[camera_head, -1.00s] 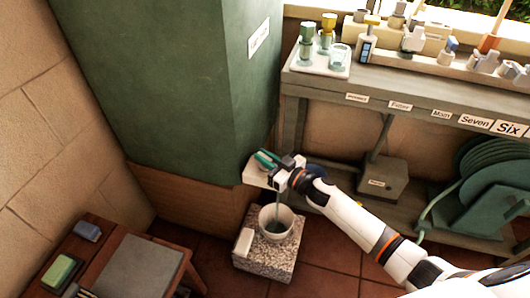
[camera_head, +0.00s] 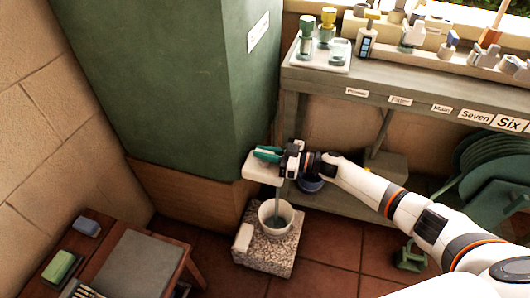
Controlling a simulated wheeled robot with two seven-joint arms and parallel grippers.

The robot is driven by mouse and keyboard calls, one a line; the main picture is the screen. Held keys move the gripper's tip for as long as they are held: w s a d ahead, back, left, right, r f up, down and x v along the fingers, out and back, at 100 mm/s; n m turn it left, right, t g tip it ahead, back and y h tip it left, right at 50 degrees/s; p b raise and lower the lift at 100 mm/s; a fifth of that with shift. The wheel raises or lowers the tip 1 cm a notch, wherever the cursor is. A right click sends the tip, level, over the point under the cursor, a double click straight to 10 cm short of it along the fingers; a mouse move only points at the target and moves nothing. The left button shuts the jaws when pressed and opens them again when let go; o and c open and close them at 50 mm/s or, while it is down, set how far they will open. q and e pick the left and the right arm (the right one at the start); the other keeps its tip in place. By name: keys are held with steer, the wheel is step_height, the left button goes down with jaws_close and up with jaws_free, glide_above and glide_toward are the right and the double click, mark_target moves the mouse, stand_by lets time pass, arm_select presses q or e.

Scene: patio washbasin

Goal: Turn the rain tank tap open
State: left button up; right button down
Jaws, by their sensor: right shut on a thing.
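The green rain tank (camera_head: 160,85) fills the upper left and bears a white label. At its lower right corner, a pale block (camera_head: 262,172) sits under the tap's teal handle (camera_head: 268,154). My right gripper (camera_head: 284,158) is shut on the tap handle, coming from the right; its fingers and wrist hide much of the tap. A grey-green strip runs down from there towards a white bowl (camera_head: 265,217); I cannot tell if it is spout or water. The bowl has something grey-blue inside and stands on a speckled stone block (camera_head: 270,256). My left gripper is out of view.
A grey shelf bench (camera_head: 400,92) with labels and several bottles and fittings stands at the right, close above my right arm. A green hose reel (camera_head: 500,170) is at the far right. A small table (camera_head: 130,270) with a sponge (camera_head: 62,266) stands at lower left.

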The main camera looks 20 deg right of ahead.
steer(key=c, duration=1.4)
jaws_free()
arm_select(q)
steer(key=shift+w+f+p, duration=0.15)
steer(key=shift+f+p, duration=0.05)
steer(key=shift+p, duration=0.45)
arm_select(e)
steer(key=v, duration=1.2)
steer(key=shift+f, duration=0.1)
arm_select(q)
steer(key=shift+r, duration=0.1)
